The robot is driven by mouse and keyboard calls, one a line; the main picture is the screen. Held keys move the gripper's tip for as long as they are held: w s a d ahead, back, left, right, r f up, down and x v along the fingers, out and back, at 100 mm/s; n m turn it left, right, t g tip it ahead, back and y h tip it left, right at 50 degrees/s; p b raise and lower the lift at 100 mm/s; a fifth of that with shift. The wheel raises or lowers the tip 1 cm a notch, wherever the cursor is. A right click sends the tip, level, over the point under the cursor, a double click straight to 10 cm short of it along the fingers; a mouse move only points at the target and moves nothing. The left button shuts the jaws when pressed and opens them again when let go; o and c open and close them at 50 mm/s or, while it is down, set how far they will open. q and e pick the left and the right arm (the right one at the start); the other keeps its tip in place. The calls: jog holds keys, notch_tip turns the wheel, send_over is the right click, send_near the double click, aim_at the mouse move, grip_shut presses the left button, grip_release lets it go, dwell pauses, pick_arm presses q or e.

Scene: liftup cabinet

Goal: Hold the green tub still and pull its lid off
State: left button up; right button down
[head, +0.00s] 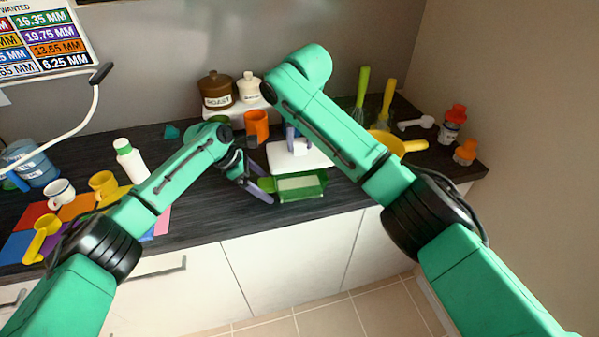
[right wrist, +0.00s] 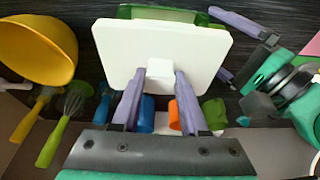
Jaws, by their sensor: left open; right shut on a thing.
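The green tub (head: 302,195) stands near the front edge of the dark counter, and something pale shows inside it. Its white lid (head: 310,160) is off the rim, raised and tilted behind the tub in the head view. My right gripper (right wrist: 160,75) is shut on the lid's square white knob (right wrist: 159,69). In the right wrist view the lid (right wrist: 115,50) hides most of the tub (right wrist: 165,13). My left gripper (head: 264,191) is open at the tub's left side, beside its green end tab. I cannot tell whether a finger touches the tub.
An orange mug (head: 257,122) and a white stand with a brown jar (head: 215,88) are behind. A yellow bowl (head: 400,145) and utensils are to the right. A white bottle (head: 130,160) and mugs stand left. The counter's front edge is close to the tub.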

pick_arm(q)
jog(key=v, duration=0.7)
jog(key=shift+a, duration=0.1)
jog(key=v, duration=1.1)
jog(key=shift+a+r, duration=0.25)
jog(key=shift+r, duration=0.05)
jog(key=shift+s, duration=0.15)
